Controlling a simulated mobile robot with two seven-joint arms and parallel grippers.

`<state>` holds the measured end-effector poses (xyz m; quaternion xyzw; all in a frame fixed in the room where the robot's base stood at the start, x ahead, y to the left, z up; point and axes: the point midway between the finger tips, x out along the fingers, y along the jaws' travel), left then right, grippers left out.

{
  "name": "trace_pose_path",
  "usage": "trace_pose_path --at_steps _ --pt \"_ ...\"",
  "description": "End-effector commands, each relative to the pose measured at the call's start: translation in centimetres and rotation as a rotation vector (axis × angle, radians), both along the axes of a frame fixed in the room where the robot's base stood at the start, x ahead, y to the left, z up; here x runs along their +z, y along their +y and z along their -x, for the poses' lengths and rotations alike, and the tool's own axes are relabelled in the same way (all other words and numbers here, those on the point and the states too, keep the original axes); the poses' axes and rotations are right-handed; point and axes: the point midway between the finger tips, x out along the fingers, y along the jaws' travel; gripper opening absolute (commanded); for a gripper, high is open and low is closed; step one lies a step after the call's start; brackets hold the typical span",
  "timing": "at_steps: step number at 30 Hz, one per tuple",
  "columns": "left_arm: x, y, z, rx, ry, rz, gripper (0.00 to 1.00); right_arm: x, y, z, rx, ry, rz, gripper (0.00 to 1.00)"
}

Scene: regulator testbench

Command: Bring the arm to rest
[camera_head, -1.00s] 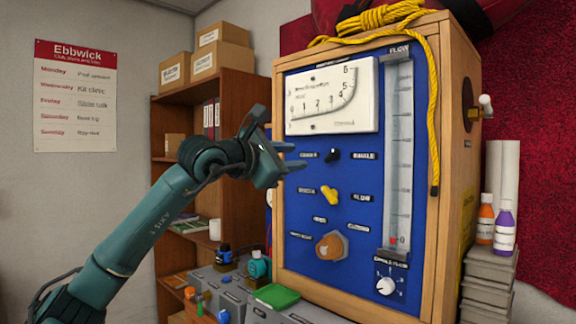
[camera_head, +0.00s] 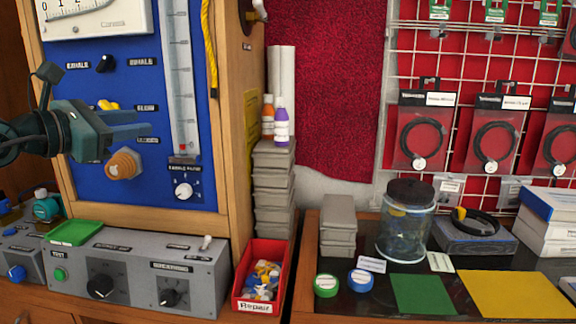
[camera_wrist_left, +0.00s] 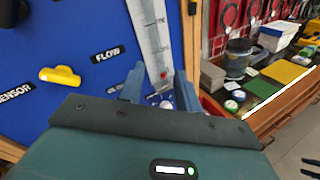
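My left gripper (camera_head: 142,124) is in front of the blue panel (camera_head: 140,170) of the testbench, level with the yellow knob (camera_head: 108,104) and above the orange-brown knob (camera_head: 123,164). Its fingers point right and hold nothing. In the left wrist view its two blue fingers (camera_wrist_left: 160,92) stand apart, with the flow tube (camera_wrist_left: 150,40) behind the gap. I cannot tell the exact distance from fingers to panel. Dark prong-like shapes at the right edge of the wrist view may be part of my right gripper; their state is unclear.
A grey control box (camera_head: 140,268) and a red repair bin (camera_head: 262,275) stand below the panel. To the right, the counter holds a glass jar (camera_head: 405,235), a green mat (camera_head: 423,294) and a yellow mat (camera_head: 515,294). Packaged hoses hang on a wire rack (camera_head: 480,60).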

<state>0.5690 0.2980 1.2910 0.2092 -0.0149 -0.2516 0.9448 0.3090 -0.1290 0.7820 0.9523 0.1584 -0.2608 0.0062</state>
Motion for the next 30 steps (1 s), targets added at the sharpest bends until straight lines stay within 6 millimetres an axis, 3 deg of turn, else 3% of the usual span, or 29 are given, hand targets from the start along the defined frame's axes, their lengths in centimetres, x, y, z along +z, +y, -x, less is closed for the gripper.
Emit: trace_pose_path --at_steps 1,3,6,9,14,17,20,25,26,30 --pt "-3.2 -3.2 -0.2 -0.100 0.080 0.130 0.34 0.3 0.0 0.1 0.000 0.003 0.003 0.36" --pt "-6.5 -6.8 0.3 -0.213 0.185 0.334 0.34 0.4 -0.1 0.1 -0.001 0.009 0.006 0.36" --pt "-10.6 -10.5 1.5 -0.322 0.343 0.651 0.34 0.3 -0.3 0.3 -0.003 0.020 0.015 0.36" --pt "-14.3 -12.8 2.8 -0.369 0.509 0.995 0.34 0.2 -0.5 0.4 -0.005 0.029 0.023 0.36" --pt "-20.9 -13.9 4.8 -0.308 0.768 1.572 0.34 0.6 -0.8 0.4 -0.008 0.033 0.032 0.36" --pt "-26.0 -13.7 6.5 -0.181 0.914 1.939 0.34 0.7 -0.9 0.4 -0.012 0.040 0.035 0.36" --pt "-31.9 -13.4 9.1 0.020 1.040 2.300 0.34 0.8 -0.9 0.5 -0.015 0.047 0.040 0.36" --pt "-41.9 -13.6 16.3 0.494 1.165 2.842 0.34 1.2 -1.1 0.4 -0.019 0.051 0.045 0.36" --pt "-43.3 -13.7 17.6 -0.561 -1.134 -2.818 0.34 1.2 -1.2 0.4 -0.019 0.052 0.047 0.36" --pt "-47.6 -14.7 23.1 -0.732 -0.944 -2.529 0.34 1.1 -1.4 0.4 -0.023 0.059 0.053 0.36"
